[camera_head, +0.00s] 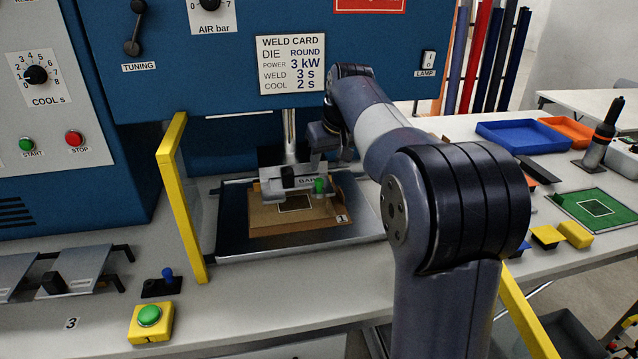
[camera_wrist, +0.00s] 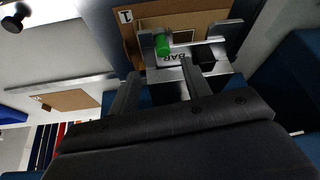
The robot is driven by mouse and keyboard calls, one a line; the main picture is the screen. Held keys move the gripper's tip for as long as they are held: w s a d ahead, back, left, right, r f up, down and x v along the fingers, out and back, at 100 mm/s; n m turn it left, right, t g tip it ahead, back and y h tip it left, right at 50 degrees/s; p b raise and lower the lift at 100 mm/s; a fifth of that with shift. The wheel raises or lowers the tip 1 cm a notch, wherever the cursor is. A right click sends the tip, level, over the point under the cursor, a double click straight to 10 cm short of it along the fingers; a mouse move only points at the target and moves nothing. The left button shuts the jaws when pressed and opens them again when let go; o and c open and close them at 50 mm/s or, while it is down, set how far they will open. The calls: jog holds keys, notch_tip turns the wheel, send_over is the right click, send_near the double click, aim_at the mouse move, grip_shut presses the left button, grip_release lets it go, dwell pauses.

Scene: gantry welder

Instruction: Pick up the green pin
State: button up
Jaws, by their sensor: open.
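The green pin (camera_head: 320,186) is a small upright cylinder at the right end of the grey metal bar piece (camera_head: 283,188) under the press. It also shows in the wrist view (camera_wrist: 162,45), beside the lettering "BAR". My gripper (camera_head: 318,158) is above and slightly behind the pin in the head view. In the wrist view my gripper (camera_wrist: 160,70) has its two fingers spread apart, with the pin just beyond the fingertips and nothing held between them. Whether the fingers touch the bar piece cannot be told.
A brown board (camera_head: 265,221) lies on the dark press plate (camera_head: 235,243) below the bar. A vertical press rod (camera_head: 289,135) stands close to my gripper. A yellow guard post (camera_head: 180,200) rises at the left. The blue machine panel (camera_head: 215,60) overhangs behind.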

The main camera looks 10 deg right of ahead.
aim_at(320, 180)
jog(key=x, duration=0.8)
jog(key=shift+a+r+p, duration=0.1)
jog(key=shift+a+p, duration=0.1)
jog(key=shift+p, duration=0.2)
grip_shut()
